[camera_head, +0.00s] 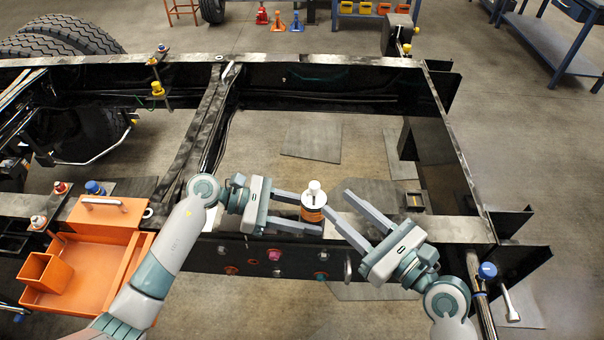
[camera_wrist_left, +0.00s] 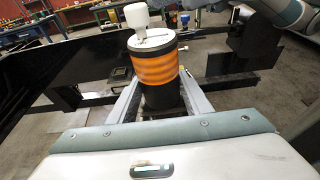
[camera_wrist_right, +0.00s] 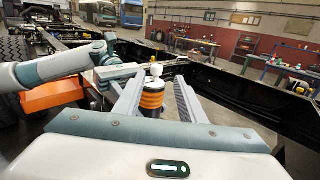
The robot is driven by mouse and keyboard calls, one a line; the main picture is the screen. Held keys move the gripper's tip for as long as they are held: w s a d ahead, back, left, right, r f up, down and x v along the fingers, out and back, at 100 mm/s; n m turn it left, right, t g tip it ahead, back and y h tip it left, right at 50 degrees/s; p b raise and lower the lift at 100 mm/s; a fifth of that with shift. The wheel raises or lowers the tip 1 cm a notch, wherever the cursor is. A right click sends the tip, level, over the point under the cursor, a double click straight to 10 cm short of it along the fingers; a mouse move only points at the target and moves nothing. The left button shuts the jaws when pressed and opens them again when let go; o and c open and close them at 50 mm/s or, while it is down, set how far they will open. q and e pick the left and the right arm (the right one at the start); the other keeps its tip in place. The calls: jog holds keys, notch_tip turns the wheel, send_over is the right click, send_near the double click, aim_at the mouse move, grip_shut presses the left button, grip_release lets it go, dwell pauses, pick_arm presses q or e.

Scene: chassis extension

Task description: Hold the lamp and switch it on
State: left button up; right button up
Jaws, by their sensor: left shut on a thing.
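The lamp (camera_head: 313,201) is a dark cylinder with orange bands and a white knob on top. It stands upright above the near beam of the chassis. My left gripper (camera_head: 323,217) is shut on the lamp from the left. The left wrist view shows the lamp's orange bands (camera_wrist_left: 157,69) between the fingers, with the white knob (camera_wrist_left: 136,16) clear above. My right gripper (camera_head: 336,201) is open just right of the lamp, its fingers pointing at it. In the right wrist view the lamp (camera_wrist_right: 152,99) appears between and beyond the open fingers; I cannot tell whether they touch it.
The black chassis frame (camera_head: 325,77) surrounds the work area. An orange tray (camera_head: 85,268) with a small bin sits on its left side. Coloured buttons line the near beam's face. A blue-capped post (camera_head: 487,271) stands at the right. Space above the frame's middle is clear.

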aim_at(311, 183)
jog(key=shift+s+a+r, duration=0.1)
jog(key=shift+a, duration=0.15)
jog(key=x, duration=1.2)
dwell(0.4)
grip_shut()
